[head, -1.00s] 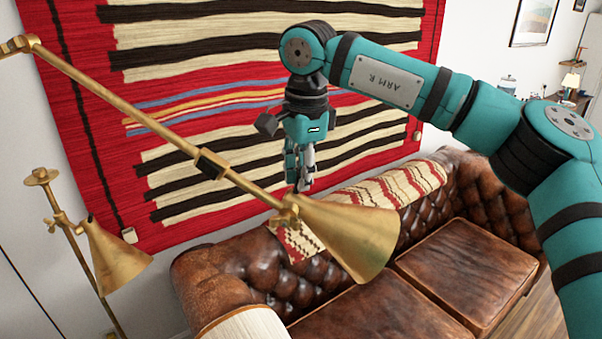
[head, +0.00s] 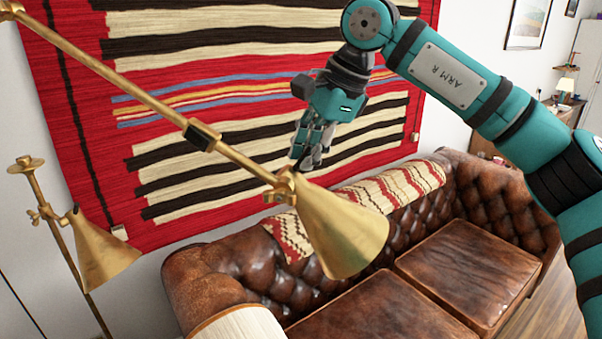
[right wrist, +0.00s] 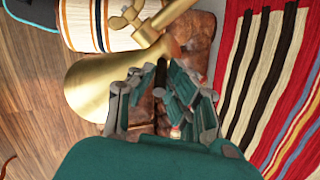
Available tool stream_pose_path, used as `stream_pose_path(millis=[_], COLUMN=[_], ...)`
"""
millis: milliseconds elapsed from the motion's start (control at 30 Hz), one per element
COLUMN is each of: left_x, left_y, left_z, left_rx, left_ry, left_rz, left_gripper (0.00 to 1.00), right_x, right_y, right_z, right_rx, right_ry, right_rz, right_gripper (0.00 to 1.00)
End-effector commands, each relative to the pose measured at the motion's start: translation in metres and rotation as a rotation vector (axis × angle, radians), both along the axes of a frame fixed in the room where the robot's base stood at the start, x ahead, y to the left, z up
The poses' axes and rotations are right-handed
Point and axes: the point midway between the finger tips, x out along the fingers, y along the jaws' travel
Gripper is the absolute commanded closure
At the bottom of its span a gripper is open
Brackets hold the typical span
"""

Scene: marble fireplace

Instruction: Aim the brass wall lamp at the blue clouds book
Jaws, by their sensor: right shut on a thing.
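The brass wall lamp has a long arm running from the upper left to a cone shade (head: 338,230) in front of the sofa. The shade's mouth faces down and to the right. My right gripper (head: 306,162) is at the back of the shade, by its joint. In the right wrist view, the fingers (right wrist: 162,95) close around a thin black stem (right wrist: 160,74) beside the brass shade (right wrist: 105,85). I take the stem to be part of the lamp; the fingers partly hide it. I see no blue clouds book and no left gripper.
A second brass lamp (head: 98,250) stands at the left. A striped red rug (head: 75,150) hangs on the wall behind. A brown leather sofa (head: 455,270) with a patterned throw (head: 395,188) lies below. A side table with a small lamp (head: 565,85) is far right.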

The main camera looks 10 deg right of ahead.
Motion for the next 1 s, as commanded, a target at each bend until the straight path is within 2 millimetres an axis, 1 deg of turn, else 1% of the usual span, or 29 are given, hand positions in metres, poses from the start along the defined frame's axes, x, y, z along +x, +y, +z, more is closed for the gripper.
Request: stream_pose_path(millis=[33, 200, 400, 533, 700, 1000], left_x=[0.0, 0.0, 0.0, 0.0, 0.0, 0.0], left_y=[0.0, 0.0, -0.001, -0.001, -0.001, -0.001], left_z=[-0.022, -0.052, -0.081, -0.094, -0.103, -0.106], left_rx=[0.0, 0.0, -0.001, -0.001, -0.001, -0.001], left_ry=[0.0, -0.001, -0.001, 0.0, 0.0, 0.0], left_rz=[0.0, 0.0, -0.001, -0.001, -0.001, -0.001], left_gripper=[0.6, 0.6, 0.6, 0.6, 0.6, 0.6], right_x=[-0.001, -0.003, -0.005, -0.006, -0.007, -0.007], right_y=[-0.004, -0.01, -0.015, -0.017, -0.018, -0.018], right_z=[-0.012, -0.017, -0.021, -0.022, -0.022, -0.02], right_rx=[0.044, 0.175, 0.301, 0.362, 0.411, 0.437], right_ry=[-0.02, -0.074, -0.127, -0.152, -0.173, -0.184], right_rz=[-0.003, -0.003, -0.003, -0.002, -0.001, -0.001], right_gripper=[1.0, 1.0, 1.0, 1.0, 1.0, 1.0])
